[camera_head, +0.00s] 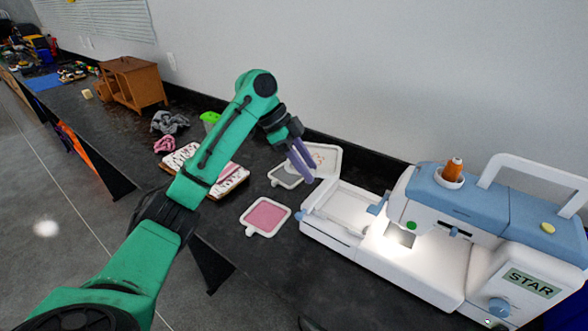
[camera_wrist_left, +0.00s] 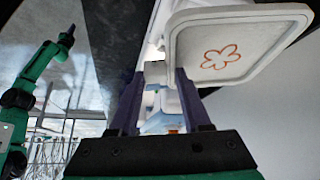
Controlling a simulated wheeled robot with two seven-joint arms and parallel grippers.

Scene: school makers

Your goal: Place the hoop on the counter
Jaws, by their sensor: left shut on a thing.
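A white square hoop (camera_head: 325,157) with rounded corners and an orange flower stitched on its pale cloth is at the left gripper (camera_head: 304,173). In the left wrist view the purple fingers (camera_wrist_left: 155,90) are shut on the small tab at the edge of the hoop (camera_wrist_left: 235,55). In the head view the hoop is partly behind the fingers, near the back of the dark counter (camera_head: 245,250); I cannot tell how far above it. My right arm shows in the left wrist view, with its dark end (camera_wrist_left: 68,37) too small to read.
A pink hoop (camera_head: 266,215) and another white hoop (camera_head: 285,179) lie on the counter. The white and blue sewing machine (camera_head: 440,225) stands to the right. Folded cloth (camera_head: 232,175), scrunchies (camera_head: 170,121) and a wooden cabinet (camera_head: 138,82) are left. The wall closes the back.

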